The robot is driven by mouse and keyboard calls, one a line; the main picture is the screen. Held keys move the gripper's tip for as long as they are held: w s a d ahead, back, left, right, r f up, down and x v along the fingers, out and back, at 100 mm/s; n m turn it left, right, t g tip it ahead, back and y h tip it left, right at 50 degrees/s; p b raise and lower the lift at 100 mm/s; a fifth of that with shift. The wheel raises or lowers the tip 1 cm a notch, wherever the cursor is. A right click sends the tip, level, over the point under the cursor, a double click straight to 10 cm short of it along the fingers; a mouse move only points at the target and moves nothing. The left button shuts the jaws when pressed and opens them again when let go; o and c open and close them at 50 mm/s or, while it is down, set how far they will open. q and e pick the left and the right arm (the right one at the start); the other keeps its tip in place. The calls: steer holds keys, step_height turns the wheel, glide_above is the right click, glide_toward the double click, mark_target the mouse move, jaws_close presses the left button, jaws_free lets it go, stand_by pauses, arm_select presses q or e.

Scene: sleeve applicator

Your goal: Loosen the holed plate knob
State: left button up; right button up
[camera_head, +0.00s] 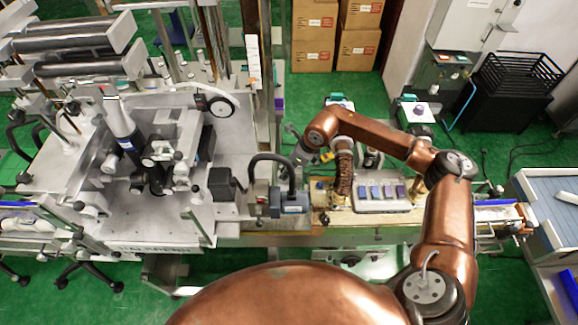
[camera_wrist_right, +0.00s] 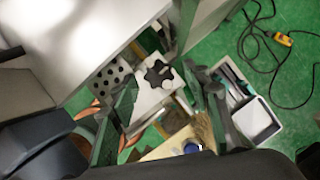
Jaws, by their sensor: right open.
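The holed plate (camera_wrist_right: 109,78) is a pale metal plate with several round dark holes, in the upper left of the right wrist view. A black star-shaped knob (camera_wrist_right: 159,73) sits on a light metal block to the right of it. My right gripper (camera_wrist_right: 163,84) is open, with one dark green finger on each side of the knob in this view. Nothing is held between the fingers, and I cannot tell how far the knob is from them. In the head view, my right gripper (camera_head: 298,153) is beside the machine's right side, small and partly hidden. My left gripper is not in view.
The large grey machine (camera_head: 155,215) fills the left of the head view. A dark curved handle (camera_head: 272,160) rises near my right gripper. A grey box with buttons (camera_head: 381,196) lies below my forearm. Cardboard boxes (camera_head: 315,40) stand behind; green floor is open around them.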

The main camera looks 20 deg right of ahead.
steer(key=shift+c, duration=0.2)
steer(key=c, duration=1.1)
steer(key=shift+f+n+b, duration=0.15)
steer(key=shift+n+b, duration=0.15)
steer(key=shift+b, duration=0.2)
steer(key=n+b, duration=0.2)
steer(key=n+g+b, duration=0.1)
steer(key=n+b, duration=0.1)
steer(key=b, duration=0.1)
steer(key=n+g+y+b, duration=0.1)
steer(key=n+b, duration=0.1)
steer(key=b, duration=0.1)
steer(key=shift+w+d+f, duration=0.1)
steer(key=shift+w, duration=0.3)
steer(key=shift+w+r+n+g+b, duration=0.1)
steer(key=shift+n+g+b, duration=0.4)
steer(key=shift+n+b, duration=0.5)
steer(key=shift+w+r+n+g+b, duration=0.1)
steer(key=shift+n+g+b, duration=0.4)
steer(key=shift+n+b, duration=0.45)
steer(key=shift+n, duration=0.25)
steer(key=o, duration=1.1)
steer(key=shift+o, duration=0.2)
